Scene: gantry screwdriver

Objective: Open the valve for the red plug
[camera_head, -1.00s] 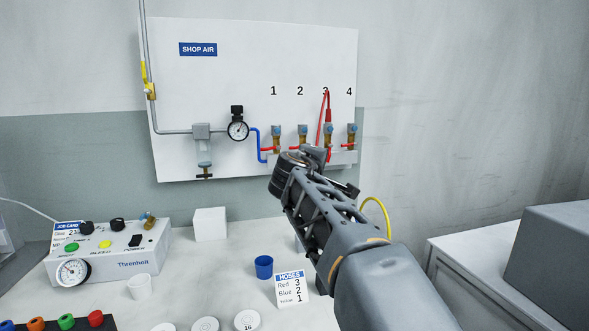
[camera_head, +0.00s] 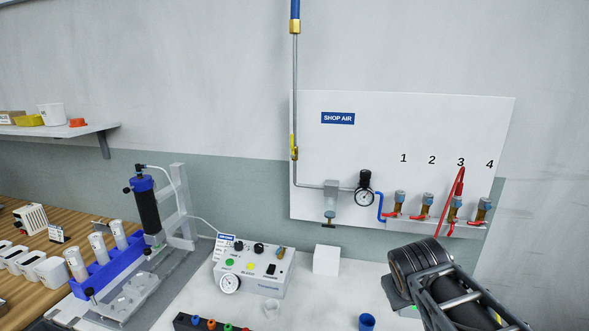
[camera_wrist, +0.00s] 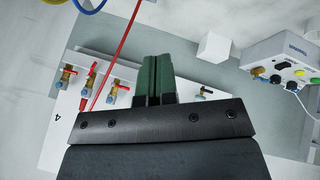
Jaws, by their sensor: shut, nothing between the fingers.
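Several brass valves with blue tops and red levers stand in a row on the white board (camera_head: 420,125), numbered 1 to 4. Valve 3 (camera_head: 455,208) has a red hose (camera_head: 452,198) at it. Valve 4 (camera_head: 484,208) is to its right; valve 2 (camera_head: 428,204) and valve 1 (camera_head: 400,203) are to its left. The wrist view shows the valves turned round, with valve 4 (camera_wrist: 65,78) leftmost. My gripper (camera_wrist: 157,62) has its green fingers together and empty, in front of the board. The fingers hide part of the row. The head view does not clearly show the fingertips.
A yellow-handled valve (camera_head: 294,146) sits on the supply pipe, left of a regulator gauge (camera_head: 364,197). A white block (camera_head: 326,260) and a control box (camera_head: 254,268) stand on the bench below. A blue cup (camera_head: 367,322) is near the front edge of view.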

